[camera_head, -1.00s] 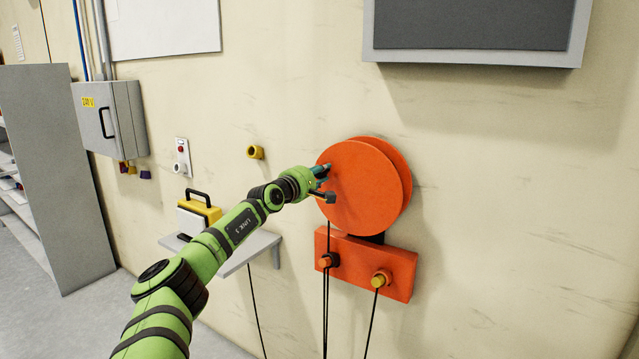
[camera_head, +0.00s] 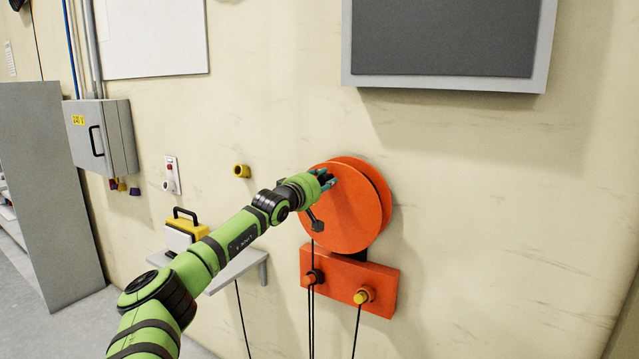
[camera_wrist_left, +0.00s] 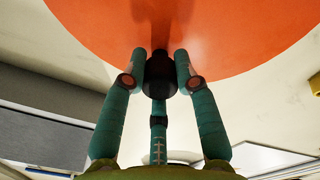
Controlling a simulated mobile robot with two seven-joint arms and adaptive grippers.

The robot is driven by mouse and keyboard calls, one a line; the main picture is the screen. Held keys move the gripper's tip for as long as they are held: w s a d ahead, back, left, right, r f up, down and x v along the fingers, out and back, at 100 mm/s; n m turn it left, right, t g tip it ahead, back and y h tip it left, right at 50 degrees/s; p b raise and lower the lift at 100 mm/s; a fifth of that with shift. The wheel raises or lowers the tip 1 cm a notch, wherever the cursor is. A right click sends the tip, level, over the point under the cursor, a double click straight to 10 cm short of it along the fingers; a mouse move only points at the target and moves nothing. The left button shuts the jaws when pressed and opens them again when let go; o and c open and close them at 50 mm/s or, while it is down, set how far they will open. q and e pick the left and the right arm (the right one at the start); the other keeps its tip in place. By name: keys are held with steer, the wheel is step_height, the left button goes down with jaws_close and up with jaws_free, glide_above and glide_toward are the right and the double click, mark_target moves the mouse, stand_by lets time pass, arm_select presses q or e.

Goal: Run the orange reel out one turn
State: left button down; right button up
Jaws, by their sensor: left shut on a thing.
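The orange reel (camera_head: 352,215) is mounted on the wall, and its round face also fills the top of the left wrist view (camera_wrist_left: 240,30). My left gripper (camera_head: 326,178) is at the upper left part of the reel's face. In the left wrist view its teal fingers (camera_wrist_left: 160,80) are shut around a dark round crank handle (camera_wrist_left: 158,76) that stands out from the reel. In the head view the fingers mostly hide the handle. A black cord hangs below the reel. My right gripper is not in view.
An orange bracket (camera_head: 345,280) below the reel carries an orange plug and a yellow plug (camera_head: 362,296) with hanging cables. A small shelf (camera_head: 235,272) holds a yellow-and-white case (camera_head: 182,232). A grey electrical box (camera_head: 102,138) and a dark wall panel (camera_head: 445,40) are on the wall.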

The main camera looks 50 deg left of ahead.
arm_select(q)
steer(key=shift+w+d+f+m, duration=0.15)
steer(key=shift+w+d+m, duration=0.05)
steer(key=shift+d+m, duration=0.4)
steer(key=shift+w+d+f+m, duration=0.15)
steer(key=shift+d+m, duration=0.25)
steer(key=shift+m, duration=0.3)
steer(key=c, duration=0.9)
jaws_free()
steer(key=shift+c, duration=0.2)
steer(key=shift+a+r, duration=0.1)
step_height(320, 180, up, 10)
